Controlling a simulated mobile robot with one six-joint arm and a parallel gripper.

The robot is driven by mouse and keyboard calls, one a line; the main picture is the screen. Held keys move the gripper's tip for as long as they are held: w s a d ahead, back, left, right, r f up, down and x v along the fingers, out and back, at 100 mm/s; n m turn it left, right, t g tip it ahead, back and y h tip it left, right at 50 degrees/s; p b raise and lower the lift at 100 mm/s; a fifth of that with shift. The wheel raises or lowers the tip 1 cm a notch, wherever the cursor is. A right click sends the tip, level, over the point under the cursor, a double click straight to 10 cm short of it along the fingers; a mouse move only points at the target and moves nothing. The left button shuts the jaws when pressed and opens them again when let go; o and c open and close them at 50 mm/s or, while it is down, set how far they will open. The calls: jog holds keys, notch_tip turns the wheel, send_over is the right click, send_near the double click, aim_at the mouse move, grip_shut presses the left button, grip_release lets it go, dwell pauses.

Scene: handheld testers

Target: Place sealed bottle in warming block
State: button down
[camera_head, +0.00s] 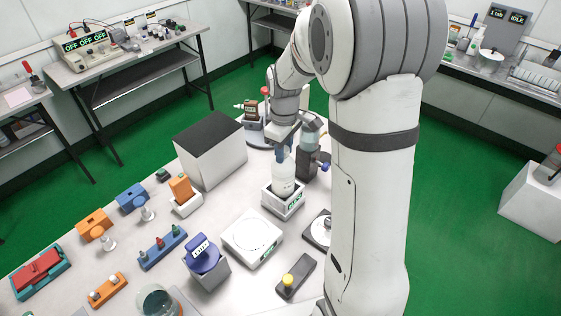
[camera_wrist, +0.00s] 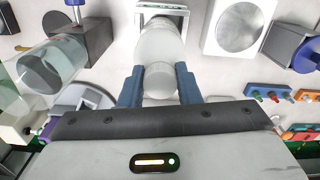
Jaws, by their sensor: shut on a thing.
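The sealed bottle (camera_head: 283,178) is whitish and roughly upright in the head view, at the middle of the table. My gripper (camera_head: 281,150) is shut on its upper part. In the wrist view the bottle (camera_wrist: 160,55) runs away from my gripper (camera_wrist: 160,85), with its cap between the two blue fingers. The warming block (camera_head: 284,203) is a white box with a green display, directly below the bottle. It shows partly behind the bottle in the wrist view (camera_wrist: 182,8). The bottle's base meets the block's top in the head view; I cannot tell how deep it sits.
A dark stand holding a clear vessel (camera_head: 311,135) is close on the right of the bottle. A large grey box with a black top (camera_head: 212,158) stands to the left. A white round-plate device (camera_head: 252,238) and a blue-topped tester (camera_head: 204,255) stand in front.

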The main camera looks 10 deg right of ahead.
aim_at(283, 171)
jog(key=shift+f, duration=1.9)
jog(key=shift+s, duration=0.1)
jog(key=shift+f, duration=0.15)
jog(key=c, duration=1.1)
grip_release()
jog(key=shift+o, duration=0.2)
